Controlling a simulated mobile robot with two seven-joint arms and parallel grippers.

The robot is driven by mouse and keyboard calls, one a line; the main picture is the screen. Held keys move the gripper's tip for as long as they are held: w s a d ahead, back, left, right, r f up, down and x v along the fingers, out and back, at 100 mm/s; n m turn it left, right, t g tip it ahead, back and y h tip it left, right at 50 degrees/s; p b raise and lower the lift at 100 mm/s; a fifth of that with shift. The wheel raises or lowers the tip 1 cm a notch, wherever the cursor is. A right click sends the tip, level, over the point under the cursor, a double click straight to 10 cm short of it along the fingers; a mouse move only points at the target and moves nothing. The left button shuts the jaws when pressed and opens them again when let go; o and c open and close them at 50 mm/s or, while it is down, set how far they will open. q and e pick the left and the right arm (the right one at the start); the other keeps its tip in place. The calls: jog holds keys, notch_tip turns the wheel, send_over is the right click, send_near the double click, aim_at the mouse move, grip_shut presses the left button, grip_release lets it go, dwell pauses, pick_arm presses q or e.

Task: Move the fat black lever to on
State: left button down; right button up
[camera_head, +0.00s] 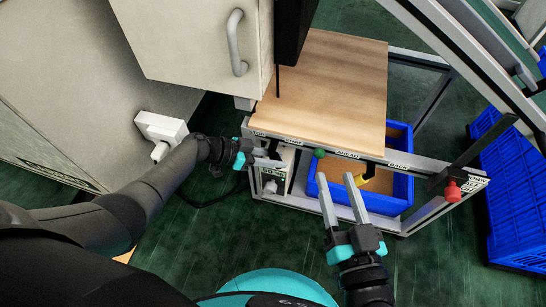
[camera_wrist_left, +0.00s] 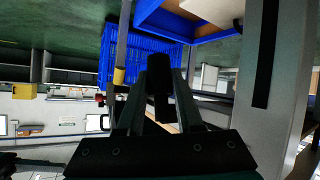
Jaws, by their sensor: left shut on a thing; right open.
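The fat black lever (camera_wrist_left: 160,68) shows in the left wrist view as a thick dark stub between the two fingers. My left gripper (camera_head: 274,161) is shut on it at the left end of the bench's front rail; in the head view the lever is hard to make out behind the fingers. My right gripper (camera_head: 338,184) is open and empty, in front of the blue crate and below the rail.
A labelled front rail (camera_head: 400,160) carries a green knob (camera_head: 320,153), a yellow part (camera_head: 360,180) and a red button (camera_head: 452,191). A blue crate (camera_head: 393,205) sits under the wooden top (camera_head: 335,90). A grey cabinet (camera_head: 190,45) stands at the upper left.

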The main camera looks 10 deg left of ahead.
pick_arm(q)
jog(key=shift+d+h, duration=0.25)
jog(key=shift+h, duration=0.35)
jog(key=c, duration=0.8)
grip_release()
jog(key=shift+c, duration=0.2)
jog(key=shift+a, duration=0.1)
jog(key=shift+s+a+r, duration=0.1)
jog(key=shift+a+r, duration=0.05)
jog(key=shift+s+a+r+p, duration=0.25)
jog(key=shift+a+p, duration=0.05)
jog(key=shift+a, duration=0.25)
jog(key=p+v, duration=0.3)
jog(key=v, duration=1)
jog(key=shift+s+a, duration=0.15)
pick_arm(e)
jog(key=d+f+g+h, duration=0.1)
jog(key=g, duration=0.1)
jog(key=d+f+g+h, duration=0.1)
jog(key=d+g, duration=0.1)
jog(key=d+f+g+h, duration=0.1)
jog(key=d+g, duration=0.1)
jog(key=shift+w+f+n, duration=0.1)
jog(key=shift+f+n, duration=0.05)
jog(key=shift+n, duration=0.25)
